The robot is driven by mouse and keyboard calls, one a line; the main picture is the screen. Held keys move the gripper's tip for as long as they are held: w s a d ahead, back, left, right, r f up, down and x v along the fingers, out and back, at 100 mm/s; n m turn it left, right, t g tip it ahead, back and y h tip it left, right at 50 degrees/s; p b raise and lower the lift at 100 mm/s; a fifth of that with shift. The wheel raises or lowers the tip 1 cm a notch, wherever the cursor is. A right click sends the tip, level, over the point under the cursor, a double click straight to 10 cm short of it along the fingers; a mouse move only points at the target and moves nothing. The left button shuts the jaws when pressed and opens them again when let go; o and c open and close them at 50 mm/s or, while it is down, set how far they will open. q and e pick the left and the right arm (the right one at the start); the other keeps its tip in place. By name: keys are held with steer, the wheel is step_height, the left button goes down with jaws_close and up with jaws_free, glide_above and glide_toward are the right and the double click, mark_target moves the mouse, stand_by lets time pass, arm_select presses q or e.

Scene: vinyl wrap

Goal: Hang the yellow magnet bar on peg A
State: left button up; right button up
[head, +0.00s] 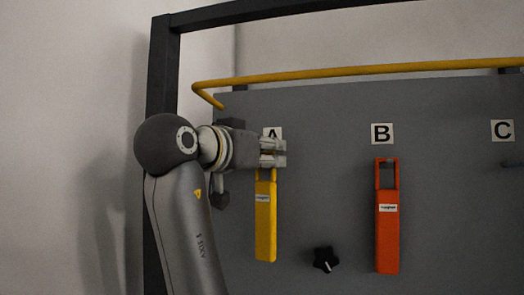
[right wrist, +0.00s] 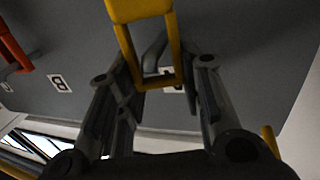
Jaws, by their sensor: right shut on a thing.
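The yellow magnet bar (head: 265,220) hangs upright in front of the grey board, below label A (head: 272,133). My right gripper (head: 284,152) is shut on its upper handle loop. In the right wrist view the fingers (right wrist: 160,95) stand on either side of the yellow loop (right wrist: 172,60). A grey rod, apparently peg A (right wrist: 154,52), shows within the loop's outline; I cannot tell whether it passes through. In the head view the gripper hides the peg and the loop's top. My left gripper is not in view.
An orange bar (head: 387,235) hangs under label B (head: 382,133) to the right. A bare peg (head: 511,164) is below label C (head: 502,130). A black knob (head: 326,259) sits low on the board. A yellow rail (head: 360,70) runs along the top.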

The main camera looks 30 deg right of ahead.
steer(key=shift+w+d+f, duration=0.1)
steer(key=shift+w+d, duration=0.2)
steer(key=shift+d, duration=0.15)
steer(key=shift+w+d+f+b, duration=0.35)
steer(key=shift+w+f, duration=0.05)
steer(key=shift+f, duration=0.1)
steer(key=o, duration=1.2)
steer(key=v, duration=1.2)
